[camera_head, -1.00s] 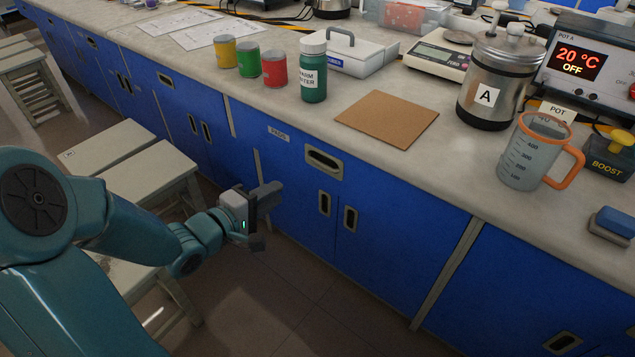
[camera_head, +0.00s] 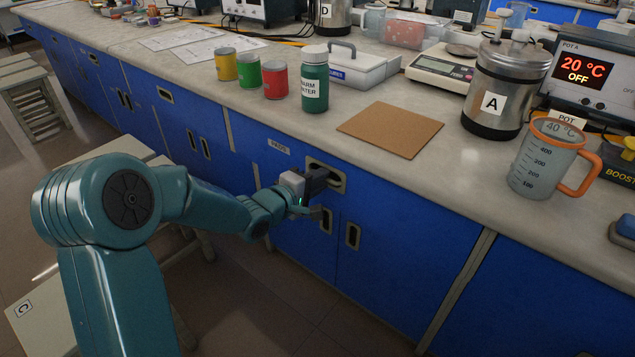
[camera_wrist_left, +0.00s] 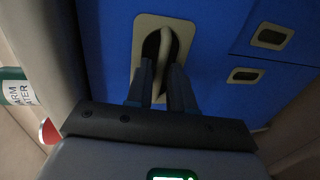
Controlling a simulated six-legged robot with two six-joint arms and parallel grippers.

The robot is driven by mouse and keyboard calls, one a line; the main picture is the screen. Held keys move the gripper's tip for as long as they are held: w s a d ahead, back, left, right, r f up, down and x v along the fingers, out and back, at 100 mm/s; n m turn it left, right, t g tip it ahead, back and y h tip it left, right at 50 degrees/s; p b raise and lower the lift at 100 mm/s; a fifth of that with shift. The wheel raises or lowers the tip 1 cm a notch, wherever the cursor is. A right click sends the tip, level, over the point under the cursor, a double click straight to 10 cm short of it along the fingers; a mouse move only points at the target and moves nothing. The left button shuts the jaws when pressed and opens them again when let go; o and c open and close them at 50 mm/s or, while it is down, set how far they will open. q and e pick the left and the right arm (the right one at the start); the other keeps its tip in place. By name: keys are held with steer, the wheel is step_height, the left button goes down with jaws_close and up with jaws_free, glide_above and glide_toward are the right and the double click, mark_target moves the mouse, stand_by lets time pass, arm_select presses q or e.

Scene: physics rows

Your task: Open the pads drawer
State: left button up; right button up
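The pads drawer, marked by a PADS label (camera_head: 279,147), is a blue front under the worktop and looks closed. Its beige recessed handle (camera_head: 339,181) is partly hidden behind my gripper in the head view. My left gripper (camera_head: 321,195) is at this handle with its dark fingers apart. In the left wrist view the handle (camera_wrist_left: 167,47) stands upright in its dark recess, and the fingertips of my left gripper (camera_wrist_left: 161,72) lie on either side of its lower part. I cannot tell whether they touch it. My right gripper is not in view.
Below the drawer are cupboard doors with handles (camera_head: 352,236). On the worktop above stand a green bottle (camera_head: 314,82), coloured cans, a brown board (camera_head: 390,130) and a measuring jug (camera_head: 545,160). A stool (camera_head: 110,150) stands near my left arm.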

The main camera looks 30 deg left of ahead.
arm_select(q)
jaws_close()
stand_by(1.4)
